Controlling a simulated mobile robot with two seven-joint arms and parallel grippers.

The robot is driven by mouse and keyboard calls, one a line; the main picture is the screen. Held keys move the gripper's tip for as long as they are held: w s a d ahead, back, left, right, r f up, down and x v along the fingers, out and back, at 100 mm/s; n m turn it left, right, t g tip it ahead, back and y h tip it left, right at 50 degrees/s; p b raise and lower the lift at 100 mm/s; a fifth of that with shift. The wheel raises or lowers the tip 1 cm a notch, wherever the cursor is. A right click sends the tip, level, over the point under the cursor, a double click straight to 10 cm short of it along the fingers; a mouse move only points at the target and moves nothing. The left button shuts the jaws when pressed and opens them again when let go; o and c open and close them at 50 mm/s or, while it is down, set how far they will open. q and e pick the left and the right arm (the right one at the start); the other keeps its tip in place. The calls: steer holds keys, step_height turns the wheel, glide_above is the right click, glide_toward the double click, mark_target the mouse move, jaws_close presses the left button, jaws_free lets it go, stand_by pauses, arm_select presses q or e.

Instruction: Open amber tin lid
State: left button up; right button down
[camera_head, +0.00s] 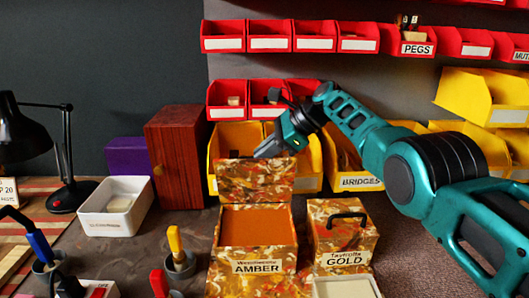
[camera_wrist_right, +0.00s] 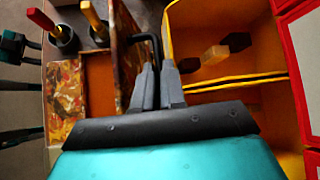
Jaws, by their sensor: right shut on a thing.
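The amber tin (camera_head: 226,258) is a marbled orange-brown box labelled AMBER on the bench. Its lid (camera_head: 255,178) stands about upright at the back edge, with the orange inside of the tin showing. My right gripper (camera_head: 264,153) is behind the top of the lid. In the right wrist view the lid (camera_wrist_right: 127,65) is nearly edge-on, and my right gripper (camera_wrist_right: 157,72) is shut on its black handle (camera_wrist_right: 152,40).
The gold tin (camera_head: 345,240), closed with a black handle, stands right of the amber tin. Yellow bins (camera_head: 362,183) and red bins (camera_head: 226,112) are close behind. A wooden box (camera_head: 178,150), a white tray (camera_head: 115,205) and a brush in a cup (camera_head: 178,262) are left.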

arm_select(q)
steer(key=shift+f, duration=0.15)
arm_select(e)
steer(key=c, duration=1.2)
jaws_free()
steer(key=shift+d+r, duration=0.1)
steer(key=shift+d+r+p, duration=0.25)
steer(key=shift+r+p, duration=0.1)
steer(key=shift+p, duration=0.35)
steer(key=shift+s+d+r+p, duration=0.1)
steer(key=shift+d+r+p, duration=0.4)
steer(key=shift+p, duration=0.35)
steer(key=shift+s+d+r+p, duration=0.1)
steer(key=shift+d+r+p, duration=0.15)
steer(key=shift+p, duration=0.1)
arm_select(q)
steer(key=shift+s+a+r+y, duration=0.2)
steer(key=shift+s+a+r, duration=0.1)
steer(key=shift+r, duration=0.25)
steer(key=shift+s+a+r+y, duration=0.2)
steer(key=shift+a+r, duration=0.1)
steer(key=shift+r, duration=0.25)
arm_select(e)
steer(key=v, duration=0.9)
steer(key=shift+d+r, duration=0.2)
steer(key=shift+d, duration=0.15)
